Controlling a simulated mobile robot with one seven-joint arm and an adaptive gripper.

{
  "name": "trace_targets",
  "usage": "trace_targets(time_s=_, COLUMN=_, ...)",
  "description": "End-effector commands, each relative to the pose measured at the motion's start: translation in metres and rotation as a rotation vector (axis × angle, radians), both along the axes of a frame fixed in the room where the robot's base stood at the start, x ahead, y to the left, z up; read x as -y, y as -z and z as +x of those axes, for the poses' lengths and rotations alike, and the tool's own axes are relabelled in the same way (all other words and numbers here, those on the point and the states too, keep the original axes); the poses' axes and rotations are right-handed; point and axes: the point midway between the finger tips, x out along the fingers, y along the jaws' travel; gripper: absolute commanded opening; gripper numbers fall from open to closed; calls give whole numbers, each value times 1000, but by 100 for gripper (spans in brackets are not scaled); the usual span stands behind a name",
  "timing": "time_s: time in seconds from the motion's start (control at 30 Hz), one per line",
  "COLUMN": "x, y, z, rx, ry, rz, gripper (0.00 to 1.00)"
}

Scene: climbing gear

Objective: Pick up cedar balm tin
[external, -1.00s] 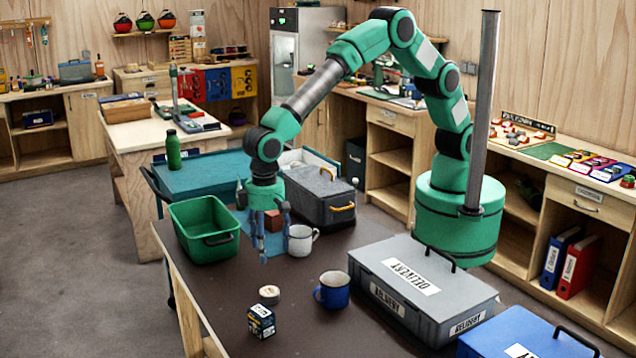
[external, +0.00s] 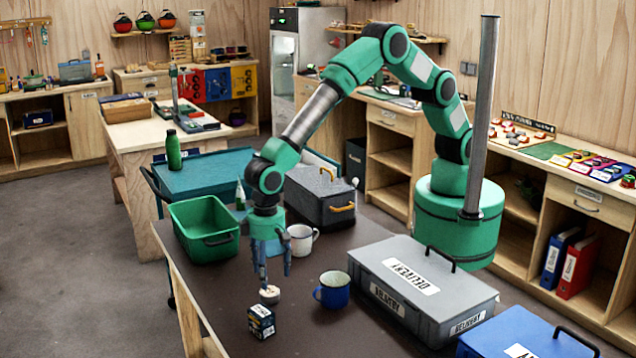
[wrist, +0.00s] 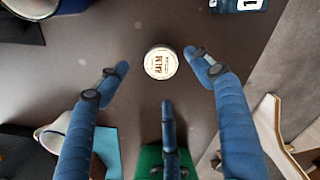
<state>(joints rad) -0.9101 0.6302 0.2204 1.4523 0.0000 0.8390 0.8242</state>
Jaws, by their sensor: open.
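The cedar balm tin is a small round tin with a pale lid (external: 269,293), standing on the dark tabletop. It also shows in the wrist view (wrist: 160,62), with printed text on its lid that is too small to read. My gripper (external: 275,276) points down just above and behind the tin in the external view. Its blue fingers (wrist: 160,84) are spread open in the wrist view, with the tin lying near the gap between the two outer fingertips. Nothing is held.
A dark printed box (external: 261,321) stands close in front of the tin. A blue mug (external: 332,291) is to its right and a white mug (external: 302,239) behind.

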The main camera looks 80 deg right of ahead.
Motion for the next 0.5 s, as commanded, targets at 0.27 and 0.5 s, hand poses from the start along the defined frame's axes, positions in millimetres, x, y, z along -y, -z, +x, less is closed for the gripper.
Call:
trace_targets(time_s=0.27, x=0, y=2, z=0, rx=0, ry=0, rz=0, gripper=66)
trace_targets(time_s=0.5, x=0, y=8, z=0, rx=0, ry=0, rz=-1, gripper=66)
